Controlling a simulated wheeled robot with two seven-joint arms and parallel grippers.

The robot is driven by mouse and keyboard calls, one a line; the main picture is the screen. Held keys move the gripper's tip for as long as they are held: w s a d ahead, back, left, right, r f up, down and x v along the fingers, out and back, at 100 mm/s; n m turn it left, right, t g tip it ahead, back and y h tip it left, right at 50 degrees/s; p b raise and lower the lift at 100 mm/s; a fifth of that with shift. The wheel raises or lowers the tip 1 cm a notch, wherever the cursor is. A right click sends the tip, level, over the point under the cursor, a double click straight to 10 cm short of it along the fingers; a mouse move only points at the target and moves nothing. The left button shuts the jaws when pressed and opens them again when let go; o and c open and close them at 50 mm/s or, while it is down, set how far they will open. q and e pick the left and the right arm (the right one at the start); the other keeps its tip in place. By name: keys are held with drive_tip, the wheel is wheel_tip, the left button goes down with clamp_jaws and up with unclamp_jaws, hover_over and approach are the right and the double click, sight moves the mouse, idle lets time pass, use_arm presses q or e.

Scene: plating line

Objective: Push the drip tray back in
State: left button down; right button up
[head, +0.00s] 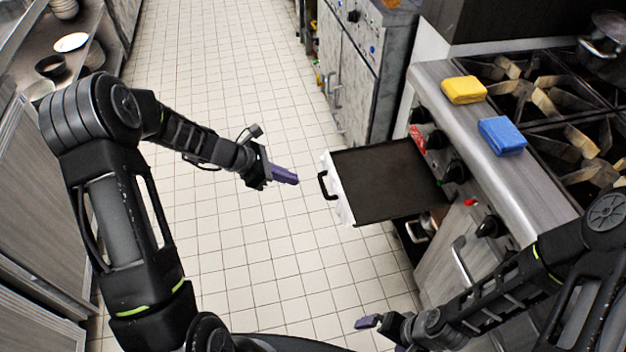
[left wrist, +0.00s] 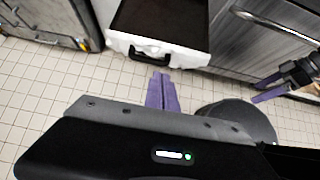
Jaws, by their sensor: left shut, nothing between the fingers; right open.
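The drip tray (head: 385,181) is a dark flat tray with a white front and a black handle (head: 325,185). It sticks out well from the front of the stove, below the knobs. In the left wrist view the tray (left wrist: 165,18) and its white front (left wrist: 185,52) are at the top. My left gripper (head: 286,176) is shut and empty, a little left of the handle and apart from it in the head view. Its purple fingers (left wrist: 161,92) point at the handle in the left wrist view. My right gripper (head: 368,330) is open at the lower middle, away from the tray.
A yellow sponge (head: 464,90) and a blue sponge (head: 502,136) lie on the stove's front ledge (head: 470,130). An oven handle (head: 462,262) sticks out below the tray's right side. The tiled floor (head: 240,90) left of the tray is clear. Counters stand at the far left.

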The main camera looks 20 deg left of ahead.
sight(340, 188)
use_arm(q)
drive_tip(key=x, duration=1)
drive_tip(key=shift+s, duration=0.1)
drive_tip(key=shift+w+d+r+p, duration=0.15)
drive_tip(key=shift+w+d+p, duration=0.15)
drive_tip(key=shift+w+d, duration=0.75)
drive_tip(key=shift+d, duration=0.5)
drive_tip(key=shift+w+d, duration=0.1)
drive_tip(key=shift+d, duration=0.05)
